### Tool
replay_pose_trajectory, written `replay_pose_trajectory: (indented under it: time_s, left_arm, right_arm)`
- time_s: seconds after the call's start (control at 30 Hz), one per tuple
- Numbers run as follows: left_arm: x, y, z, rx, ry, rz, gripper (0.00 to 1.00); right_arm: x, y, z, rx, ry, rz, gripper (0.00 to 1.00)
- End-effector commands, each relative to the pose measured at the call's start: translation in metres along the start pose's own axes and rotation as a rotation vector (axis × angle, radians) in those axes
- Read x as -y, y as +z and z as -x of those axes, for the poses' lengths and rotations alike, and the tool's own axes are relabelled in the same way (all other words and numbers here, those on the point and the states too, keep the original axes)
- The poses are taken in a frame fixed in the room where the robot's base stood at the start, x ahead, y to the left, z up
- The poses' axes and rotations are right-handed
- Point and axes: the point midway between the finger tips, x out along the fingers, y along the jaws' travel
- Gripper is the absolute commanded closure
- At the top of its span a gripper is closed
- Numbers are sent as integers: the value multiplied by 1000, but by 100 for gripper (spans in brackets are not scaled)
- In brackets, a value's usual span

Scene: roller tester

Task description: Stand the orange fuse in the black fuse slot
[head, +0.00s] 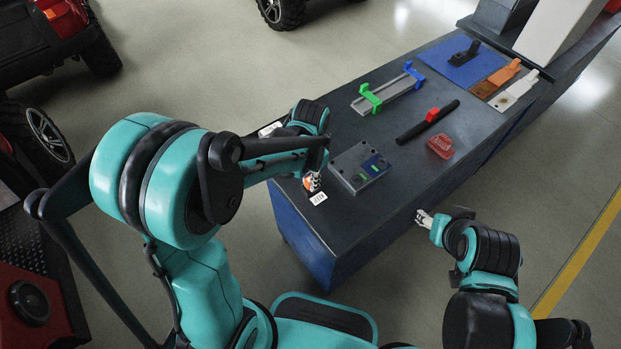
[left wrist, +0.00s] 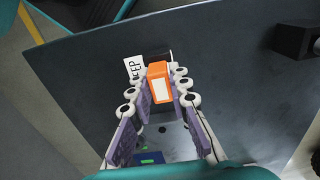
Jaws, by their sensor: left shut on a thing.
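The orange fuse (left wrist: 160,82), with a white label on its face, is between the fingers of my left gripper (left wrist: 158,88), which is shut on it. In the head view the left gripper (head: 314,182) is low over the near left end of the bench, with a bit of the orange fuse (head: 307,184) showing. A dark block (left wrist: 157,54) shows just beyond the fuse, partly hidden by it; I cannot tell if it is the black fuse slot or if the fuse touches it. My right gripper (head: 424,218) is beside the bench's near edge, too small to judge.
A white "KEEP" card (left wrist: 134,69) lies beside the dark block. A grey tester box (head: 345,175) stands right of my left gripper. Farther along the dark bench are a green-and-blue clamp rail (head: 391,95), a black bar with a red slider (head: 428,122) and a red piece (head: 440,146).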

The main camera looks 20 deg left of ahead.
Motion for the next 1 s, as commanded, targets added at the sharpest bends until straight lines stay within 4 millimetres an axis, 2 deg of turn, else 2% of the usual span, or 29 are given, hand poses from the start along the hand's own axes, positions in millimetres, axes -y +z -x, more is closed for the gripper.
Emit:
replay_pose_trajectory:
  time_s: [0.03,0.07,0.13,0.43,0.57,1.0]
  left_arm:
    - [0,0,-3,0,0,0,100]
    - [0,0,-2,0,0,0,77]
    - [0,0,-1,0,0,0,59]
    - [0,0,-1,0,0,0,58]
    - [0,0,8,0,0,0,58]
    - [0,0,96,0,0,0,58]
  right_arm:
    - [0,1,-2,0,0,0,51]
    - [0,1,-1,0,0,0,51]
    - [0,1,-1,0,0,0,51]
    - [0,0,-1,0,0,0,51]
    - [0,0,-1,0,0,0,51]
    - [0,0,-1,0,0,0,51]
